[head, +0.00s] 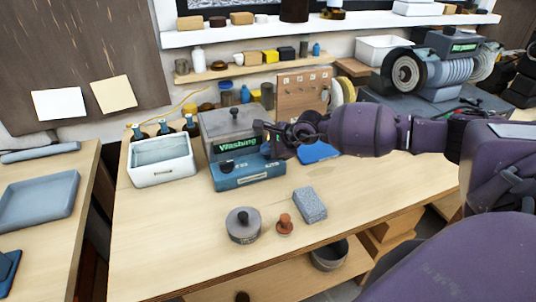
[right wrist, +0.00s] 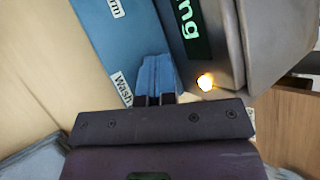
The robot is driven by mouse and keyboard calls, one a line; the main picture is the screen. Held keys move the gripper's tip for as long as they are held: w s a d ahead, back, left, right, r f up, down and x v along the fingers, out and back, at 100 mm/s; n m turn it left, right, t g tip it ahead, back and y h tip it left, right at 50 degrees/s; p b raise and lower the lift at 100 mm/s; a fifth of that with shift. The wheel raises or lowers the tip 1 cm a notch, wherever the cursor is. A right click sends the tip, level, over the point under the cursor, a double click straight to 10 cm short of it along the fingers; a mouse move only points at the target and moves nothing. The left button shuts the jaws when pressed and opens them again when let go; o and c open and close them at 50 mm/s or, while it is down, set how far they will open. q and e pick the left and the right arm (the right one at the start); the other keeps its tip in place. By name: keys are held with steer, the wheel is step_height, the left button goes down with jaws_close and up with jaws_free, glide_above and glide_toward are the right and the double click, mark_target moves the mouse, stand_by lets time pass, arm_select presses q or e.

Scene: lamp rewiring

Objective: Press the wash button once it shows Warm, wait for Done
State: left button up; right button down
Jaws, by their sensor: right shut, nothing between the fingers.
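The washing machine (head: 240,145) is a grey lidded box on a blue base, and its green display (head: 239,145) reads "Washing". In the right wrist view the end of that display (right wrist: 186,22) shows "ng". An orange light (right wrist: 205,81) glows beside it. A "Wash" label (right wrist: 122,90) sits on the blue base. My right gripper (head: 268,148) is at the machine's right front, shut and empty. In the right wrist view its fingers (right wrist: 155,75) point at the base beside the "Wash" label. The wash button itself is not seen. My left gripper is out of view.
A white basin (head: 161,170) stands left of the machine. A round grey pot (head: 243,225), a small reddish knobbed piece (head: 285,224) and a grey block (head: 310,205) sit in front. A pegboard (head: 302,92) stands behind. The front-left tabletop is clear.

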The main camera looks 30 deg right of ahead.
steer(key=shift+r, duration=0.15)
steer(key=shift+r+p, duration=0.4)
steer(key=shift+r, duration=0.3)
steer(key=shift+r, duration=0.15)
steer(key=shift+r+p, duration=0.65)
steer(key=shift+r, duration=0.3)
steer(key=shift+r+p, duration=0.7)
steer(key=shift+r, duration=0.75)
